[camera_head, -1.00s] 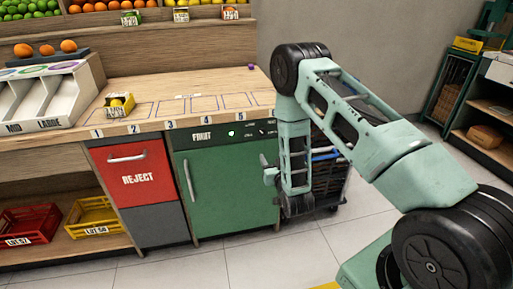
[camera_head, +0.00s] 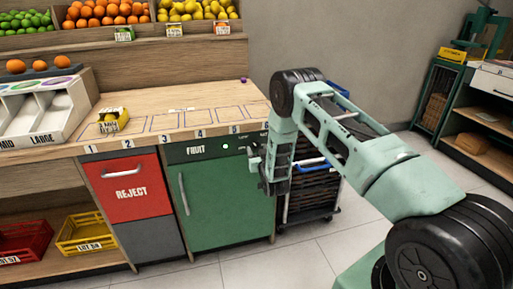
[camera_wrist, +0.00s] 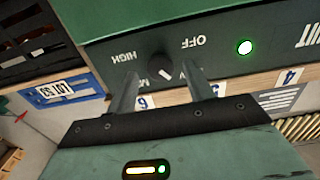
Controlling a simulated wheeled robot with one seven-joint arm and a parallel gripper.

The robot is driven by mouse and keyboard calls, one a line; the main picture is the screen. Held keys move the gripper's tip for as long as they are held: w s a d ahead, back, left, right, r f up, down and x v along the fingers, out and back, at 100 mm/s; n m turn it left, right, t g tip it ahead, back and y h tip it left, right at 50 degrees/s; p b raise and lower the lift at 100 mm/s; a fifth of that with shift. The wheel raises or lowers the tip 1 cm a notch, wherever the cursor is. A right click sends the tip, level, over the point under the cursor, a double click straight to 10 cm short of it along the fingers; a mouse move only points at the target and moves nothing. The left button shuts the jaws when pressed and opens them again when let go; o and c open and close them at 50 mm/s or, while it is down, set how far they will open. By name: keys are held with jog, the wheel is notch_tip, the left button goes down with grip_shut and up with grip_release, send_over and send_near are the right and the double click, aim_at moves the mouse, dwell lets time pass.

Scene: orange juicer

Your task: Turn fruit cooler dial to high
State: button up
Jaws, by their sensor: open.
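The fruit cooler (camera_head: 222,205) is a green cabinet with a dark control panel under the counter. In the wrist view, upside down, its round black dial (camera_wrist: 160,67) sits on the panel, with HIGH printed to the left, OFF to the upper right and a partly covered label starting with M below. I cannot clearly tell where the dial points. My gripper (camera_wrist: 160,74) is open, its fingers on either side of the dial in the picture; contact cannot be told. In the head view, my gripper (camera_head: 254,160) is at the panel's right end and hides the dial.
A green light (camera_head: 225,146) glows on the panel, also in the wrist view (camera_wrist: 245,47). The red REJECT drawer (camera_head: 131,188) is left of the cooler. A wheeled rack of dark crates (camera_head: 312,190) stands close right of the gripper. The floor in front is clear.

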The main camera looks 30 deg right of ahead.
aim_at(255, 144)
jog(key=shift+x, duration=1.25)
jog(key=c, duration=0.9)
